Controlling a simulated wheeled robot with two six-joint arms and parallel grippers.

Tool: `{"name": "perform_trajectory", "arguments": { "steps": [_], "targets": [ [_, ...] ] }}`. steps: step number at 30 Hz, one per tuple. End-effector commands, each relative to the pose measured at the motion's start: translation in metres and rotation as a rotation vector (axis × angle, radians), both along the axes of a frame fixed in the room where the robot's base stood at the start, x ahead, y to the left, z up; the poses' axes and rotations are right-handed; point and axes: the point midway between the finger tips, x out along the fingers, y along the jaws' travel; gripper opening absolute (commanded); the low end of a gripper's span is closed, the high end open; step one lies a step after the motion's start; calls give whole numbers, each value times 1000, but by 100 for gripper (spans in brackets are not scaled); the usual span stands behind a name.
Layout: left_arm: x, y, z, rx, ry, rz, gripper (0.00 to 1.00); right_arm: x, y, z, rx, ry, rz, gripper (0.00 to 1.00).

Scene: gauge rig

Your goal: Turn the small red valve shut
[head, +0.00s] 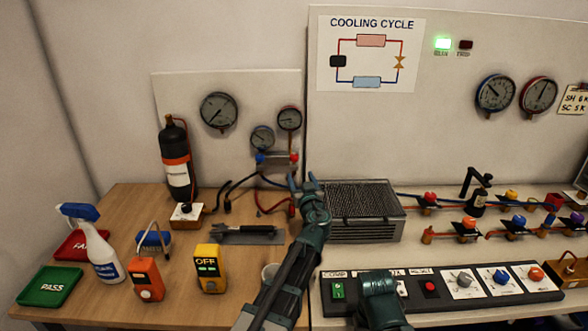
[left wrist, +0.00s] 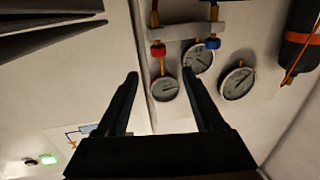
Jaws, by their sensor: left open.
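A small red valve knob (head: 294,157) sits on the gauge manifold on the back panel, right of a blue knob (head: 260,158). In the left wrist view, which is turned over, the red knob (left wrist: 157,50) is left of the blue knob (left wrist: 212,43). My left gripper (head: 304,178) is open and empty, just below and a little right of the red knob in the head view. In the left wrist view its fingers (left wrist: 163,80) are apart with nothing between them, and the red knob shows beyond them. The fingers do not touch the knob.
Hoses (head: 262,195) hang below the manifold. A grey finned box (head: 362,205) stands close right of my left gripper. A black bottle (head: 177,165), a spray bottle (head: 103,255) and a yellow meter (head: 209,268) stand left. A switch panel (head: 445,290) lies front right.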

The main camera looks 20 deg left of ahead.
Motion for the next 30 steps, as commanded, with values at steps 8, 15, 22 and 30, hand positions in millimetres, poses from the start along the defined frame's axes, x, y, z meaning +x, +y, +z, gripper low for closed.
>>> {"name": "perform_trajectory", "arguments": {
  "steps": [8,15,22,30],
  "targets": [
    [8,1,1,1,-11,-11,70,0,0,-1,0,0,0,50],
    [47,18,1,1,-9,-8,70,0,0,-1,0,0,0,50],
    [89,38,1,1,-9,-8,70,0,0,-1,0,0,0,50],
    [120,53,1,1,-9,-9,70,0,0,-1,0,0,0,50]
  ]
}}
